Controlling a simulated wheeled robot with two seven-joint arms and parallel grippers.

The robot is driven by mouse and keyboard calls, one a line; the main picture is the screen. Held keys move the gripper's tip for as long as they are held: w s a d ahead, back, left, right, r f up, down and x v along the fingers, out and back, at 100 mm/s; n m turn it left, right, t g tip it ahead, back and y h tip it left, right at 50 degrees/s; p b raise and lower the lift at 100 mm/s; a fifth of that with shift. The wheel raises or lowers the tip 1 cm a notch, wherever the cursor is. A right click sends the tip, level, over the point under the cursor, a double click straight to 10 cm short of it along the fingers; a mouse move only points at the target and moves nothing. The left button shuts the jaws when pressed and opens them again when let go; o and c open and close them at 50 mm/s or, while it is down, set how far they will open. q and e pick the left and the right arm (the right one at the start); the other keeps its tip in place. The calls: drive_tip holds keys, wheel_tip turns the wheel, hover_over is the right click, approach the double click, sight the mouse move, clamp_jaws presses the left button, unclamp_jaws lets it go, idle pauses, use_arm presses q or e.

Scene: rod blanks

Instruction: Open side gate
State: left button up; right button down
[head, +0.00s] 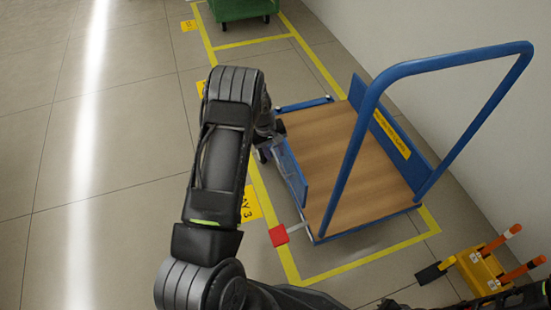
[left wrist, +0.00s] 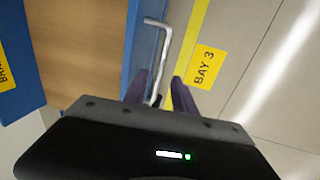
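The platform trolley has a wood deck (head: 360,165), and its blue side gate (head: 294,176) stands along the deck's left edge. My left gripper (head: 268,145) is at the far part of this gate, partly hidden by my arm. In the left wrist view the gate (left wrist: 143,45) shows as a blue strip beside the deck. A bent silver bar (left wrist: 163,50) runs along it and down between the two fingers of my left gripper (left wrist: 160,92). The fingers are apart with room around the bar. My right gripper is not seen.
A blue push handle (head: 365,115) rises at the trolley's right. A red plate (head: 278,235) sticks out at its near left corner. A yellow holder with orange-tipped bars (head: 482,272) stands at lower right, and a green bin (head: 240,8) at the back. The left floor is clear.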

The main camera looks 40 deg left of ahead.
use_arm(q)
drive_tip(key=shift+w+d+f+b, duration=0.1)
drive_tip(key=shift+w+f+b, duration=0.05)
drive_tip(key=shift+f, duration=0.55)
drive_tip(key=shift+w+d+f+b, duration=0.1)
drive_tip(key=shift+f+b, duration=0.05)
drive_tip(key=shift+f, duration=0.55)
drive_tip(key=shift+c, duration=0.4)
clamp_jaws()
